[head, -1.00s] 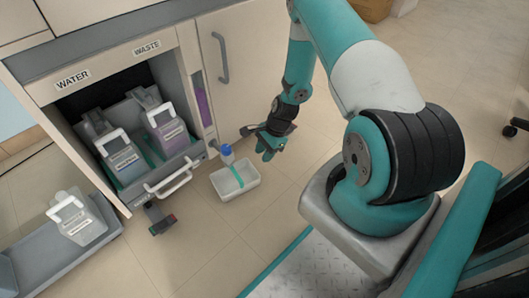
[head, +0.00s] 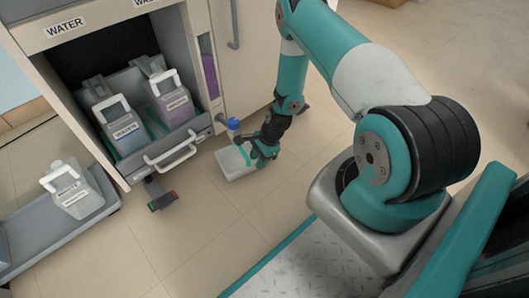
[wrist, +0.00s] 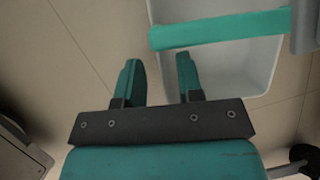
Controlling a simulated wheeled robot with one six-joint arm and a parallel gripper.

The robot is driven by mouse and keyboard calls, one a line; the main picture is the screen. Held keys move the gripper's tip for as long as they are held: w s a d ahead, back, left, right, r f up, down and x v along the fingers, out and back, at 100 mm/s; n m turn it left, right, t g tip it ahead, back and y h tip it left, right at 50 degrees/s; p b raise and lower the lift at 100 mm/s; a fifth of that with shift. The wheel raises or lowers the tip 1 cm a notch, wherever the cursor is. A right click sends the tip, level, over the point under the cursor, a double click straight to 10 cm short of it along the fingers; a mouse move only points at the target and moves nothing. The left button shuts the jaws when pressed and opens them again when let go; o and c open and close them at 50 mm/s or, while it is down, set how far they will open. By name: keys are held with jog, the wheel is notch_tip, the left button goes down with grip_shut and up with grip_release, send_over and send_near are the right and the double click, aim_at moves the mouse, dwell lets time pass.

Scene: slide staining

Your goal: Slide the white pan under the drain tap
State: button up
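The white pan (head: 222,160) sits on the floor in front of the cabinet, with a teal bar (wrist: 220,29) across it. It also fills the upper right of the wrist view (wrist: 235,72). A blue-topped fitting (head: 233,124), seemingly the drain tap, stands above the pan's far side at the cabinet's foot. My gripper (head: 258,157) is at the pan's right side in the head view. In the wrist view my gripper (wrist: 158,75) is open, with floor showing between the fingers. The right finger overlaps the pan's edge; contact cannot be told.
The cabinet's open bay holds a water jug (head: 123,130) and a waste jug (head: 172,97), with a white drawer handle (head: 170,158) in front. A black-and-red item (head: 162,200) is left of the pan. A third jug (head: 75,190) stands on a grey tray (head: 45,235). Floor nearer me is clear.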

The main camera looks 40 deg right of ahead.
aim_at(239, 178)
jog(key=shift+b+x, duration=0.65)
jog(key=shift+x, duration=1)
grip_shut()
jog(key=shift+a, duration=0.15)
jog(key=shift+w+a+p, duration=0.2)
jog(key=shift+a+p, duration=0.1)
jog(key=shift+a, duration=0.85)
jog(key=shift+w+a+p, duration=0.15)
jog(key=shift+a+p, duration=0.1)
jog(key=shift+a, duration=0.9)
jog(key=shift+o, duration=0.6)
grip_release()
jog(key=shift+r, duration=0.1)
